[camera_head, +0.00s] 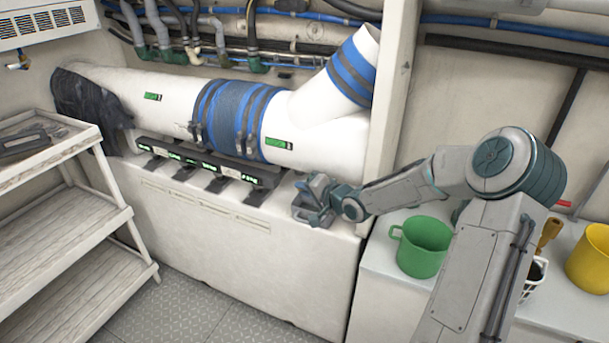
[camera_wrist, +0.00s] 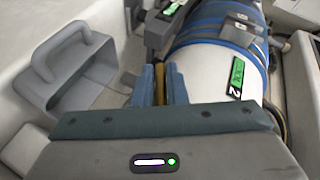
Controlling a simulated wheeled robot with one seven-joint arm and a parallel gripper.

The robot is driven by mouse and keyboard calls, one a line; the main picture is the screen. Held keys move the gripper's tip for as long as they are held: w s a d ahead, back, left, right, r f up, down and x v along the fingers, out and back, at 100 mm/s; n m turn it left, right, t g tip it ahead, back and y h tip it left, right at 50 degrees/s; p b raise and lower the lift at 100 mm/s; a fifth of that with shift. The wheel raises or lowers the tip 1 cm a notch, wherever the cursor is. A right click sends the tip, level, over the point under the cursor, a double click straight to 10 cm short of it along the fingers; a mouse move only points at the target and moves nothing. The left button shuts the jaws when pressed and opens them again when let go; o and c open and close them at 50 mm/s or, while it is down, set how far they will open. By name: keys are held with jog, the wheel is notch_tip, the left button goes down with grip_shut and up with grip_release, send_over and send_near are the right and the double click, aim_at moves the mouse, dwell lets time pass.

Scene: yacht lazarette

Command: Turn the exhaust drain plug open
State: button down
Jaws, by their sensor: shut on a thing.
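The white exhaust pipe (camera_head: 330,142) runs across the back, with a blue banded sleeve around its middle. My gripper (camera_head: 303,203) is low in front of the pipe's right part, near the right end of the white ledge. In the wrist view its two blue fingers (camera_wrist: 160,86) are shut on a narrow brass-coloured piece (camera_wrist: 160,76), which looks like the exhaust drain plug's handle. The fingers hide most of it, so its turn angle cannot be read. The plug is hidden in the head view. The pipe (camera_wrist: 213,84) passes just right of the fingers.
A black rack with green labels (camera_head: 207,165) lies along the ledge, left of my gripper. A grey part with a loop handle (camera_wrist: 72,70) stands left of the fingers. A green mug (camera_head: 424,248) and yellow cup (camera_head: 590,258) stand on the right counter. White shelves (camera_head: 75,225) are at left.

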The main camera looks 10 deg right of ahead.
jog(key=g+h+p, duration=0.1)
jog(key=p, duration=0.1)
jog(key=r+n+g+h+p, duration=0.1)
jog(key=p, duration=0.1)
jog(key=shift+a, duration=0.1)
jog(key=shift+f+g+h, duration=0.3)
jog(key=shift+g+h, duration=0.3)
jog(key=shift+g, duration=0.1)
jog(key=n+g+h+b, duration=0.1)
jog(key=g+h+b, duration=0.1)
jog(key=shift+f+h, duration=0.2)
jog(key=shift+h, duration=0.2)
jog(key=n+g+h+b, duration=0.1)
jog(key=g+h+b, duration=0.1)
jog(key=shift+g+h, duration=0.3)
jog(key=shift+h, duration=0.1)
jog(key=g+h+p, duration=0.1)
jog(key=g+h, duration=0.1)
jog(key=h, duration=0.1)
jog(key=shift+r+n+g+h, duration=0.15)
jog(key=shift+n+g+h, duration=0.15)
jog(key=shift+n, duration=0.1)
jog(key=h, duration=0.1)
jog(key=g+h+p, duration=0.1)
jog(key=n+g+h+p, duration=0.1)
jog(key=h, duration=0.1)
jog(key=shift+s+d, duration=0.1)
jog(key=shift+d, duration=0.15)
jog(key=shift+g, duration=0.3)
